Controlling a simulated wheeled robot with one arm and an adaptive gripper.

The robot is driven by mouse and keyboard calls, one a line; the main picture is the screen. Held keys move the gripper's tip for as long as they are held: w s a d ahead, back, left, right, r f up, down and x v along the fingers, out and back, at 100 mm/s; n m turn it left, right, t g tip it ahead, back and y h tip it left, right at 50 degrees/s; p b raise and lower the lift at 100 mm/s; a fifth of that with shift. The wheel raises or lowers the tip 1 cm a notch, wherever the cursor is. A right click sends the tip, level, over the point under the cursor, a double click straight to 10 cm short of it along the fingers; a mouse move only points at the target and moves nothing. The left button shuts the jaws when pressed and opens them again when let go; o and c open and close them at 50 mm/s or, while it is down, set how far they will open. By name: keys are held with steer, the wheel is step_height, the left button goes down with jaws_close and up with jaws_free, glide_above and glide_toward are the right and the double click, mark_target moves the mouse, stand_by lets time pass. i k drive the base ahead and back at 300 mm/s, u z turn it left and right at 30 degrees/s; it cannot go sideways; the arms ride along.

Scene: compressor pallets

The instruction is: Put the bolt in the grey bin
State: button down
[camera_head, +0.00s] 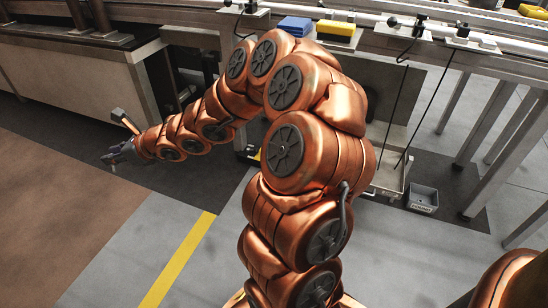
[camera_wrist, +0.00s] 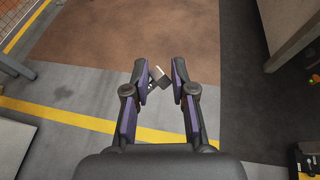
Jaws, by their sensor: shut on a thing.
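My gripper (camera_head: 113,157) is at the far left end of my copper-coloured arm in the head view, above the dark floor by the workbench. In the wrist view my gripper (camera_wrist: 163,77) has its two fingers closed on the bolt (camera_wrist: 159,84), a small dark grey piece with a pale end. The bolt is partly covered by the left finger and is too small to make out in the head view. A small grey bin (camera_head: 422,198) with a label on its front stands on the floor at the right of the head view, well away from my gripper.
A bench with a rail (camera_head: 400,42) runs along the back, with a blue box (camera_head: 294,26) and a yellow box (camera_head: 335,29) on it. Metal legs (camera_head: 510,125) stand right of the bin. Open floor with a yellow line (camera_head: 180,258) lies in front.

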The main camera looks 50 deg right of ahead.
mark_target(421, 199)
steer(key=u, duration=0.6)
steer(key=k, duration=1.55)
steer(key=z, duration=2.3)
steer(key=i, duration=0.5)
steer(key=u, duration=0.05)
